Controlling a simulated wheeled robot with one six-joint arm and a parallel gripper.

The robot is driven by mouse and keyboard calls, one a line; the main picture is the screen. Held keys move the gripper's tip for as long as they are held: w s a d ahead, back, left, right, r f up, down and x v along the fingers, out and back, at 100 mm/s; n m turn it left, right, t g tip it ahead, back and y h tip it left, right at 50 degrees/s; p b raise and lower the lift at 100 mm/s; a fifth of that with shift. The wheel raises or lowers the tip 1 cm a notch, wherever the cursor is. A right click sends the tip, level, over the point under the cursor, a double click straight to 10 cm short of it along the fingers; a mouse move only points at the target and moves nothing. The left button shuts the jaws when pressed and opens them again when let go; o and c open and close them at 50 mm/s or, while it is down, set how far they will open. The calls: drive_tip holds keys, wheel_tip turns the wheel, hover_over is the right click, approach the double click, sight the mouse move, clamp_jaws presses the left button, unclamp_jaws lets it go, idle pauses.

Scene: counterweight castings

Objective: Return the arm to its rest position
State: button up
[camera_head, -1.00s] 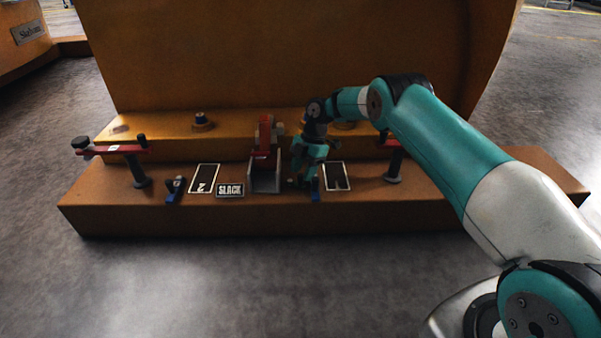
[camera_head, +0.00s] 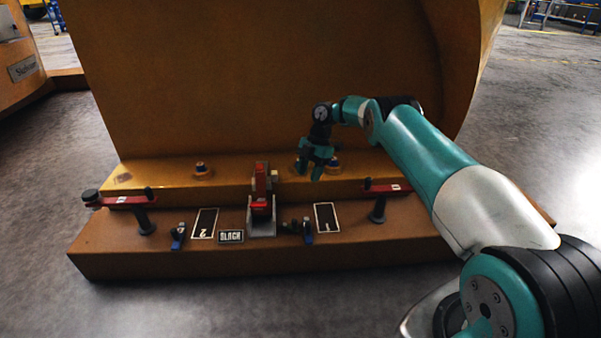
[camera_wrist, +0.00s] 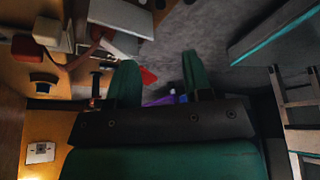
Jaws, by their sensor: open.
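My gripper (camera_head: 316,170) hangs in the air in front of the orange casting (camera_head: 260,80), above its lower step and right of the red and grey centre fixture (camera_head: 262,208). Its teal fingers are apart, with nothing seen between them. In the wrist view the two green fingers of my gripper (camera_wrist: 160,85) also stand apart and empty. My arm reaches in from the right side, bent at the elbow.
The step (camera_head: 110,250) carries a SLACK plate (camera_head: 231,237), two black marked plates (camera_head: 204,223) (camera_head: 326,217), blue-handled pieces (camera_head: 178,236) (camera_head: 307,232), and red levers on posts at left (camera_head: 127,201) and right (camera_head: 385,189). Grey floor lies open in front.

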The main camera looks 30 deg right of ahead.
idle(0.4)
drive_tip(key=s+a+r+m+p, duration=0.1)
drive_tip(key=s+a+r+m, duration=0.15)
drive_tip(key=a+r, duration=0.5)
drive_tip(key=s+a+r+m+p, duration=0.2)
drive_tip(key=s+a+r, duration=0.2)
drive_tip(key=r, duration=0.6)
drive_tip(key=s+a+r+m+p, duration=0.1)
drive_tip(key=s+a+r+m, duration=0.15)
drive_tip(key=a+r, duration=0.5)
drive_tip(key=s+a+r+m+t+p, duration=0.1)
drive_tip(key=s+a+r+m, duration=0.1)
drive_tip(key=s+r, duration=0.4)
drive_tip(key=s+a+r+m+p, duration=0.1)
drive_tip(key=s+a+r, duration=0.15)
drive_tip(key=s, duration=0.55)
drive_tip(key=s+r+m+p, duration=0.3)
drive_tip(key=s+m, duration=0.2)
drive_tip(key=s, duration=1.3)
wheel_tip(320, 180, up, 36)
drive_tip(key=p, duration=3.6)
drive_tip(key=shift+d+p, duration=0.2)
drive_tip(key=shift+p, duration=0.1)
